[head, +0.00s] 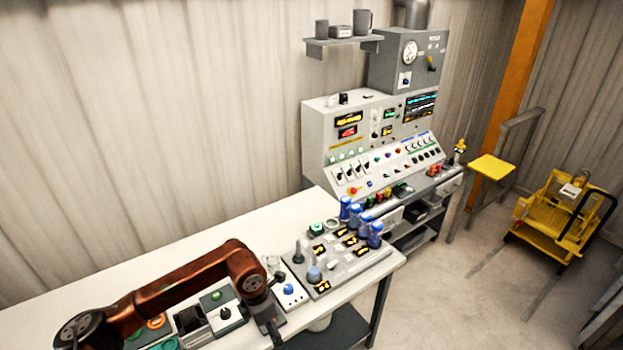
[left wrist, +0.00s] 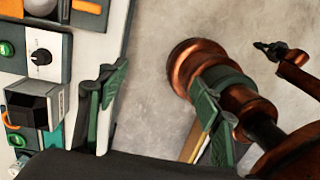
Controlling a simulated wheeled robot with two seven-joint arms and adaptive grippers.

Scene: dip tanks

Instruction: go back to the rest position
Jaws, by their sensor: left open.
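My left arm comes in from the left in the head view, a copper arm over the white table (head: 150,246). My left gripper (head: 269,328) points down at its end, near the table's front edge; its fingertips are hard to make out there. In the left wrist view my left gripper (left wrist: 158,108) has its two green fingers wide apart with nothing between them. The floor shows behind the gap. Copper links of mine show at the right of that view. A small dark end piece on one looks like my right gripper (left wrist: 270,50); its jaws are too small to read.
A grey panel with blue-capped parts (head: 345,255) stands right of my left gripper. Small control boxes, including a black box (head: 188,319), lie under my arm. A grey control console (head: 365,150) is behind the table. A yellow cart (head: 552,225) stands on open floor at right.

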